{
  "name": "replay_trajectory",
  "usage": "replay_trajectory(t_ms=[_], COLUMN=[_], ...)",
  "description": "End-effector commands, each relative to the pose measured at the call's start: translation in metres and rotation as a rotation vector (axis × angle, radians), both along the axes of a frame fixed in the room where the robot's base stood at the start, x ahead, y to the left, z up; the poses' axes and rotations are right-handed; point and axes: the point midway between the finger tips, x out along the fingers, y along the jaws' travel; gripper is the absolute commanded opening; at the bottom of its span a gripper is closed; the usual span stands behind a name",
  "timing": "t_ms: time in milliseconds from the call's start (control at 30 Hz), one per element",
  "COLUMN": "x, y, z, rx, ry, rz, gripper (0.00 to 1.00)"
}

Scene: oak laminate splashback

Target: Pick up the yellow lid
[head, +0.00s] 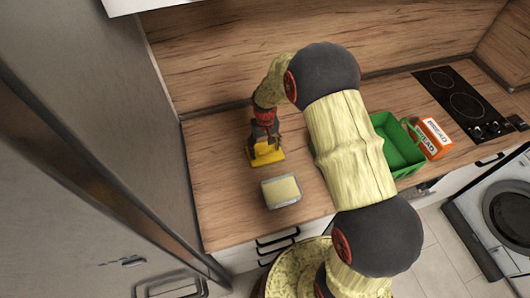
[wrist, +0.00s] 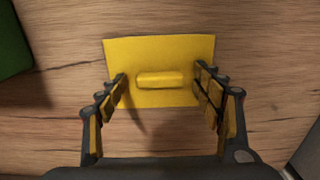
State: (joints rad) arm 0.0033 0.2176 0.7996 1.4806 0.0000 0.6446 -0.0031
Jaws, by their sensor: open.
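The yellow lid (wrist: 160,52) is a flat rectangle with a raised bar handle (wrist: 160,79) in its middle. It lies on the wooden counter, and in the head view the lid (head: 268,156) is partly hidden under my gripper (head: 262,147). In the wrist view my gripper (wrist: 162,88) is open, with one finger on each side of the handle. The fingers overlap the lid's near part in the picture. A gap shows between the fingers and the handle. I cannot tell whether the fingertips touch the lid.
A pale rectangular tub (head: 281,191) with yellowish contents stands near the counter's front edge. A black hob (head: 462,103) is farther right. The counter left of the lid is clear.

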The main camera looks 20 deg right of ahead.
Motion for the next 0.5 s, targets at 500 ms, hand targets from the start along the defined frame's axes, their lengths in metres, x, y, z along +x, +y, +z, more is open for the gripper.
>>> replay_trajectory(t_ms=[500], x=[0.0002], y=[0.0], z=[0.0011], rx=[0.0], ry=[-0.001], rz=[0.0], gripper=[0.45])
